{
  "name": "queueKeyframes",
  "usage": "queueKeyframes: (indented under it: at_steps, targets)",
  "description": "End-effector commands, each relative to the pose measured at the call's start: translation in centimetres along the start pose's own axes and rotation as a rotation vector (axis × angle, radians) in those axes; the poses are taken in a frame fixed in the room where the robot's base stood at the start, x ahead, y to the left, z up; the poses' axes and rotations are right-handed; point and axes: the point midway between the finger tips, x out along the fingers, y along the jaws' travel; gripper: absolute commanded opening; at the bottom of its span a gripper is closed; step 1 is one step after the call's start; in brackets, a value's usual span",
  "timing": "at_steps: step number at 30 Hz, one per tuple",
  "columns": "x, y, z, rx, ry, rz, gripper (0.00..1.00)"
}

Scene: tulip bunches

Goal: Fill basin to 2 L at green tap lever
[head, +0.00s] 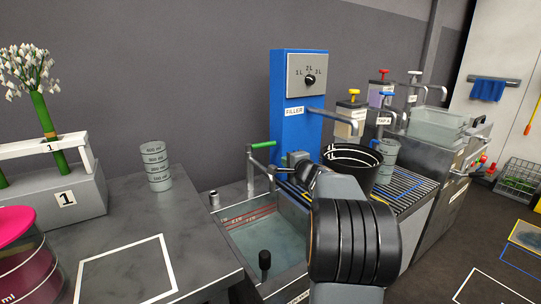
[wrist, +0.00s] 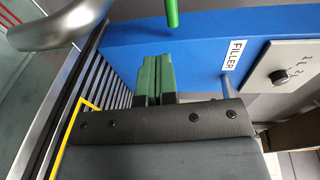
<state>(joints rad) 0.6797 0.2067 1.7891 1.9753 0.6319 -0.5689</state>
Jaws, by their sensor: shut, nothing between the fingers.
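The basin (head: 268,246) is a sunken tank in the counter, with red level lines on its back wall and a pale teal surface inside. I cannot read the water level surely. The green tap lever (head: 263,144) tops a metal tap at the basin's back edge. It also shows in the wrist view (wrist: 172,12) as a green rod at the top. My gripper (head: 275,171) is beside the tap, below and right of the lever. In the wrist view its green fingers (wrist: 155,62) are together and empty, just short of the lever with a small gap.
The blue filler (head: 288,122) with its dial (head: 309,80) stands behind my gripper. A black bucket (head: 362,165) stands on the slatted rack (head: 408,193) to the right. A black knob (head: 265,258) rises at the basin's front. A measuring cup (head: 156,166) stands on the left counter.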

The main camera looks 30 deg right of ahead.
Motion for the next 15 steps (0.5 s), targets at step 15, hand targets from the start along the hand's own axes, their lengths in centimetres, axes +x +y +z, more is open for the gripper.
queueKeyframes:
  at_steps: [15]
  targets:
    - [9.0, 0.1, 0.0, 0.002, -0.001, 0.001, 0.00]
